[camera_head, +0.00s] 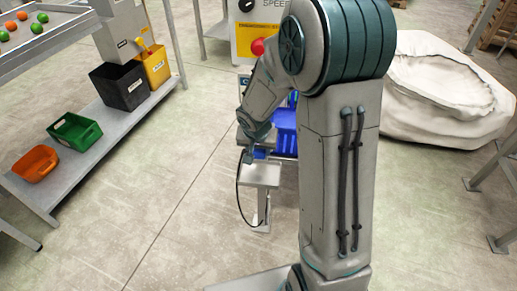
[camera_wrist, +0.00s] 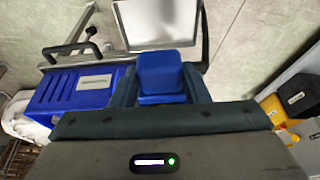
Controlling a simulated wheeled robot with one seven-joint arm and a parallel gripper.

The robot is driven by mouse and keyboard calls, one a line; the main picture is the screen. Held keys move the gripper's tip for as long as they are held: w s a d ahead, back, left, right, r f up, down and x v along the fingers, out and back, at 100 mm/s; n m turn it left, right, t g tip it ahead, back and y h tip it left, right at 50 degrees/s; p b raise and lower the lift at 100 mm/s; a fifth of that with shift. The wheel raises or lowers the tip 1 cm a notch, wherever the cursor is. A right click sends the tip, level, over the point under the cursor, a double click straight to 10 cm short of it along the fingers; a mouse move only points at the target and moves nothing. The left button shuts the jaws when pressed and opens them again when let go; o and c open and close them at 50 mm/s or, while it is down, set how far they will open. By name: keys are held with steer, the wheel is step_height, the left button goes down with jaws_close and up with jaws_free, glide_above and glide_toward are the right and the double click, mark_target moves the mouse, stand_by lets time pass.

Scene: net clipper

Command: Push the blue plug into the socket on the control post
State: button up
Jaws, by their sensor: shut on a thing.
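The blue plug (camera_wrist: 162,72) is between the two fingers of my gripper (camera_head: 251,155), which is shut on it. In the head view the plug (camera_head: 261,153) shows as a small blue patch at the fingertips, just above a small grey stand (camera_head: 262,174). I cannot tell whether it touches the stand. A black cable (camera_head: 238,190) hangs in a loop from near the gripper down to the stand's foot. The control post (camera_head: 245,28) stands behind my arm, with a yellow panel and a red button (camera_head: 257,46). My arm hides much of it, and I cannot make out the socket.
A blue crate (camera_wrist: 82,90) with a label stands beside the stand. At the left, a shelf holds orange (camera_head: 35,164), green (camera_head: 74,132), black (camera_head: 120,86) and yellow bins. A large pale sack (camera_head: 440,90) lies at the right. The floor at left centre is clear.

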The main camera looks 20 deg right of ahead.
steer(key=shift+w+d, duration=0.2)
steer(key=shift+w, duration=0.25)
steer(key=o, duration=1.1)
steer(key=shift+r, duration=0.1)
steer(key=shift+p+v, duration=1.35)
steer(key=shift+v, duration=5.5)
